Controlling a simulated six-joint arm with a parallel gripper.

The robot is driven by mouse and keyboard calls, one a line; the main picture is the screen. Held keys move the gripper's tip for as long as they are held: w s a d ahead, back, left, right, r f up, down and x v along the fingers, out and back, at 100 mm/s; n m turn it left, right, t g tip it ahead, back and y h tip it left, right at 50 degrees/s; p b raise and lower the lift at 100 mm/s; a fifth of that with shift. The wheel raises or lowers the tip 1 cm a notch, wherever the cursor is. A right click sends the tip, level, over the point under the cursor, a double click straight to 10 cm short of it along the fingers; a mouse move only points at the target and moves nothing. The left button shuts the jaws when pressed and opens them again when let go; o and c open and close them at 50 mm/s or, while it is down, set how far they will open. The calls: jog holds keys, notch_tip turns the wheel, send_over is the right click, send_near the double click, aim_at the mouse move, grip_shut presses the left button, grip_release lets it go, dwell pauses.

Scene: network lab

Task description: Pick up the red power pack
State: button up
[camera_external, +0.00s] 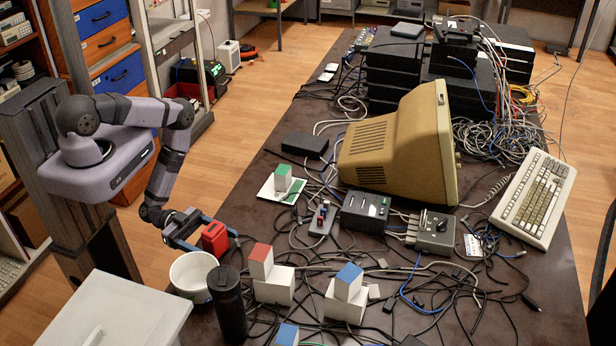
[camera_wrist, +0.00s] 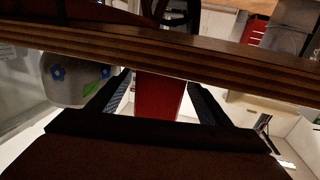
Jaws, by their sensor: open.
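The red power pack (camera_external: 215,238) is at the near-left edge of the dark table, just behind the white bowl. My gripper (camera_external: 211,240) is at the pack, with its fingers to either side of it. In the wrist view the red pack (camera_wrist: 158,98) shows between the two dark fingertips of my gripper (camera_wrist: 160,100), which are spread apart. Small gaps seem to show beside the pack. I cannot tell whether either finger touches it. Its lower part is partly hidden by the bowl and the finger in the external view.
The white bowl (camera_external: 193,274) stands close in front of the pack; its flower pattern shows in the wrist view (camera_wrist: 72,82). A dark cylinder (camera_external: 228,303) and a red-topped white block (camera_external: 261,262) are nearby. Cables (camera_external: 300,235) lie to the right. The table edge (camera_wrist: 150,55) crosses the wrist view.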

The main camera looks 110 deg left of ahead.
aim_at(214, 229)
jog(key=shift+w+d, duration=0.1)
jog(key=shift+w, duration=0.05)
jog(key=shift+c, duration=0.4)
jog(key=c, duration=1.4)
jog(key=shift+o, duration=0.2)
notch_tip(214, 229, up, 10)
jog(key=p, duration=0.9)
